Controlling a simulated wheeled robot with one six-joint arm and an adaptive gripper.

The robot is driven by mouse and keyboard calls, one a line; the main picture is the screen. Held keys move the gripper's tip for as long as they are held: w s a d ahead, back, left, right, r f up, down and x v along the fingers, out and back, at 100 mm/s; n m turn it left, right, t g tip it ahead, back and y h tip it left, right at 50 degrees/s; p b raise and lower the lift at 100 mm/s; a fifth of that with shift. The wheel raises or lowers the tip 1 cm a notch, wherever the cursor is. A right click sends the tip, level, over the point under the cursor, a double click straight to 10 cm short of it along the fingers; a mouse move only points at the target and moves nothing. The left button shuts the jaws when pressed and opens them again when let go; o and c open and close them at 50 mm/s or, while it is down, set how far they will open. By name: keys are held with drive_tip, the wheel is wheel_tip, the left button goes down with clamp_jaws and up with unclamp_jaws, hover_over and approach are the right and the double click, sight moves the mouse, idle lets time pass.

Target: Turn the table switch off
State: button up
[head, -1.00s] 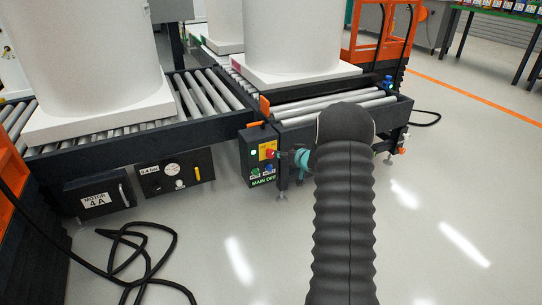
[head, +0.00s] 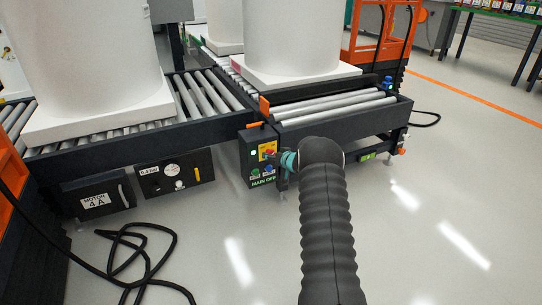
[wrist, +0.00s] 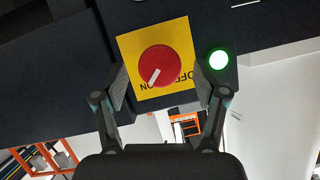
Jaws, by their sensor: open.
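The table switch is a red round knob (wrist: 160,66) with a white pointer mark on a yellow plate (wrist: 180,28), seen close in the wrist view. The plate's lettering shows upside down, and the pointer lies toward ON. A green lamp (wrist: 219,60) beside the plate is lit. My gripper (wrist: 162,88) is open, with one finger on each side of the knob; I cannot tell whether they touch it. In the head view the switch box (head: 258,158), marked MAIN OFF, stands at the conveyor's corner, and my gripper (head: 277,157) is at its right, partly hiding the knob.
Roller conveyors (head: 110,148) carry large white tanks (head: 290,40) behind the box. A motor box (head: 95,198) and a gauge panel (head: 176,173) are at the left. A black cable (head: 140,245) lies on the floor. Floor at the right front is clear.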

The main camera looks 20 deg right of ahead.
drive_tip(key=shift+x, duration=1.2)
drive_tip(key=c, duration=1.2)
